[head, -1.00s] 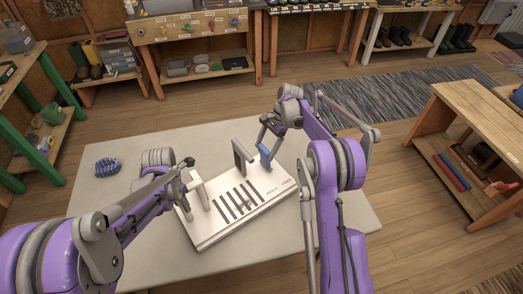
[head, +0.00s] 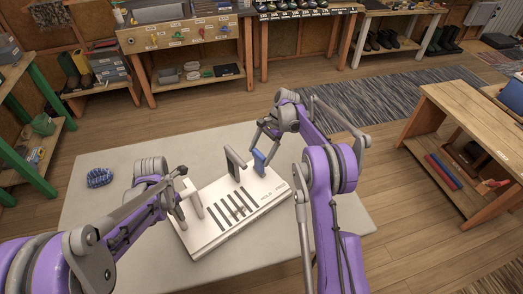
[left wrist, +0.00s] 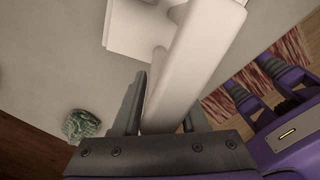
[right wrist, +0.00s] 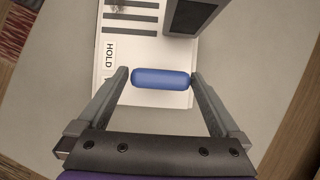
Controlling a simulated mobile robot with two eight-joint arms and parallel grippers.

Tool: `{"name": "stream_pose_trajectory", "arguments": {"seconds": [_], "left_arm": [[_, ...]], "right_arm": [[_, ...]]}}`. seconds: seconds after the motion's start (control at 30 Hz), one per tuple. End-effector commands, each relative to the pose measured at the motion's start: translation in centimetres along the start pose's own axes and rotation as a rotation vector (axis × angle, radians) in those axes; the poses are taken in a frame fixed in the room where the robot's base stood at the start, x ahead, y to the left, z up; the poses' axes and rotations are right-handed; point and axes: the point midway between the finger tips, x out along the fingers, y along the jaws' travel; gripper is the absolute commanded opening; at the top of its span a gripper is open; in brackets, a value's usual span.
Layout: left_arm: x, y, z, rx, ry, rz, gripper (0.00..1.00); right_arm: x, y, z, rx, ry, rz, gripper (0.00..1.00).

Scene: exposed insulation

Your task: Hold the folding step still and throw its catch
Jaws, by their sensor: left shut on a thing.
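The folding step (head: 208,238) is a pale board with dark slots, lying on the grey table. A white handle (head: 196,203) stands at its left end. My left gripper (head: 180,196) is shut on this handle; the left wrist view shows the white bar (left wrist: 195,60) between its fingers. A blue catch (head: 259,161) stands at the board's far side, beside a dark grey upright (head: 235,163). My right gripper (head: 263,144) is open above the catch. In the right wrist view its fingertips lie on either side of the blue catch (right wrist: 160,80); whether they touch it I cannot tell.
A wooden bench (head: 470,115) stands to the right, and a green-legged shelf (head: 28,165) to the left.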

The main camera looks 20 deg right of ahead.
Motion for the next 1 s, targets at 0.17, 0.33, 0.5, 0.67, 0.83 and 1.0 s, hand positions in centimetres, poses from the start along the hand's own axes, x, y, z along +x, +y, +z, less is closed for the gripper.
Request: {"name": "stream_pose_trajectory", "arguments": {"seconds": [0.17, 0.33, 0.5, 0.67, 0.83, 1.0], "left_arm": [[0.0, 0.0, 0.0, -0.001, 0.000, 0.000, 0.00], [0.0, 0.0, 0.0, -0.001, 0.001, 0.000, 0.00], [0.0, 0.0, 0.0, -0.001, 0.001, 0.001, 0.00], [0.0, 0.0, 0.0, -0.001, 0.001, 0.001, 0.00], [0.0, 0.0, 0.0, -0.001, 0.001, 0.001, 0.00], [0.0, 0.0, 0.0, -0.002, 0.001, 0.001, 0.00]], "right_arm": [[-1.6, 0.0, 0.0, 0.001, 0.000, -0.001, 1.00], [-5.2, 0.0, -0.1, 0.002, 0.000, -0.002, 1.00], [-8.8, 0.0, 0.0, 0.002, 0.000, -0.001, 1.00], [-10.9, 0.0, -0.1, 0.000, 0.000, 0.000, 1.00], [-11.9, 0.0, 0.0, -0.001, 0.000, 0.000, 1.00], [-12.0, 0.1, 0.0, -0.001, 0.000, 0.000, 1.00]]}}
